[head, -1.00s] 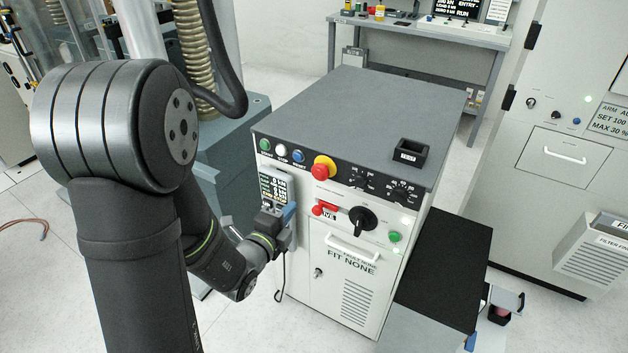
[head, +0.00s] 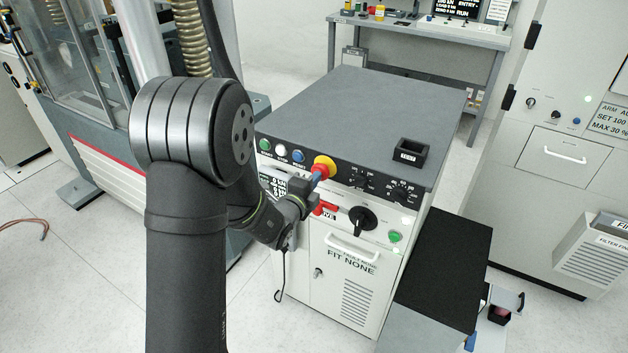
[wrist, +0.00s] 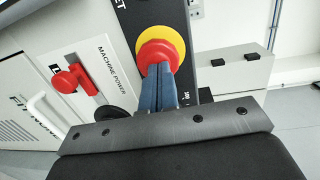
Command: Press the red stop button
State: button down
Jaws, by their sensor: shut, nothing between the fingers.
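The red stop button (head: 320,165) is a round mushroom head on a yellow collar, on the dark control strip of the grey-topped cabinet. In the wrist view the red button (wrist: 156,50) and its yellow ring are upright ahead of the fingers. My gripper (head: 317,177) is shut and empty. Its blue fingers (wrist: 159,72) lie side by side, with the tips overlapping the lower part of the red button. They are at or very close to its face; I cannot tell if they touch or if the button is pushed in.
Small green, white and blue buttons (head: 281,151) lie left of the red one. Below it are a red switch handle (head: 325,208), a black rotary knob (head: 361,220) and a green button (head: 395,236). A black open box (head: 409,152) stands on the cabinet top (head: 365,110).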

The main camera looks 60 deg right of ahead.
jog(key=shift+d, duration=0.1)
jog(key=shift+d+r, duration=0.15)
jog(key=shift+d, duration=0.7)
jog(key=a, duration=1.4)
jog(key=shift+s+a+r, duration=0.35)
jog(key=shift+s+r, duration=0.05)
jog(key=shift+s, duration=0.05)
jog(key=shift+d, duration=0.1)
jog(key=d+f, duration=0.1)
jog(key=d, duration=0.9)
jog(key=shift+w+a+r, duration=0.1)
jog(key=shift+a+r, duration=0.05)
jog(key=shift+a, duration=1.2)
jog(key=shift+w+a+r, duration=0.1)
jog(key=shift+a, duration=1.2)
